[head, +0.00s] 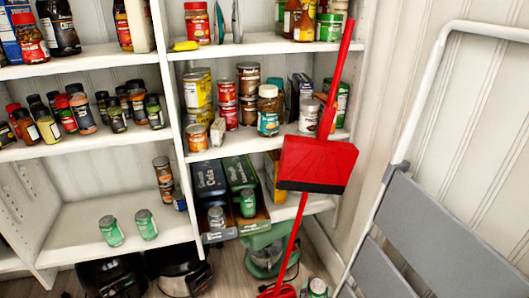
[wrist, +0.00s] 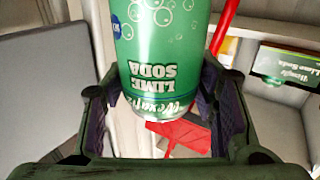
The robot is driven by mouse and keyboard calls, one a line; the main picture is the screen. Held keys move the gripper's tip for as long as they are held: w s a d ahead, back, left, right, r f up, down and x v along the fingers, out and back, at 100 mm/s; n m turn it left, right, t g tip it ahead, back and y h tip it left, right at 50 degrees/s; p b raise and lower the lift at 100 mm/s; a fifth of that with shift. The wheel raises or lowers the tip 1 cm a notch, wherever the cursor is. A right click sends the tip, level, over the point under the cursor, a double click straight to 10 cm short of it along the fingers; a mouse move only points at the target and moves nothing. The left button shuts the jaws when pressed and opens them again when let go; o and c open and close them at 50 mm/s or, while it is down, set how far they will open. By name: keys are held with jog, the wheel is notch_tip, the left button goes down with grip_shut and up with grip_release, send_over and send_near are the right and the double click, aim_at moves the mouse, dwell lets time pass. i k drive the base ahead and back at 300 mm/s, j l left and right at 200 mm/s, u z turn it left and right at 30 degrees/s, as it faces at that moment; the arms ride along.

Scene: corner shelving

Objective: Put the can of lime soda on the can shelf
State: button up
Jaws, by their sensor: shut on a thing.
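In the wrist view my gripper (wrist: 156,112) is shut on a green can of lime soda (wrist: 160,40). Its label reads upside down there, and part of the can is cut off by the top edge. In the head view a can top (head: 318,287) shows at the bottom edge; I cannot tell whether it is the held one. Two green cans (head: 111,231) (head: 146,223) stand apart on the lower left shelf (head: 75,240). Dark cola and green soda cartons stand in the lower middle bay, with a green can (head: 248,203) and a silver-topped can (head: 216,217) at their fronts.
A red broom and dustpan (head: 318,160) stand before the right shelves. A grey folding ladder (head: 430,220) stands at the right. Tins and jars crowd the middle shelf (head: 235,146). Black appliances (head: 178,272) and a green mixer (head: 265,250) sit below. The lower left shelf has bare room.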

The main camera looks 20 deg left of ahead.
aim_at(121, 223)
jog(key=u, duration=0.9)
jog(key=i+j+u, duration=0.15)
jog(key=u, duration=0.25)
jog(key=i+j+u, duration=0.15)
jog(key=j+u, duration=0.2)
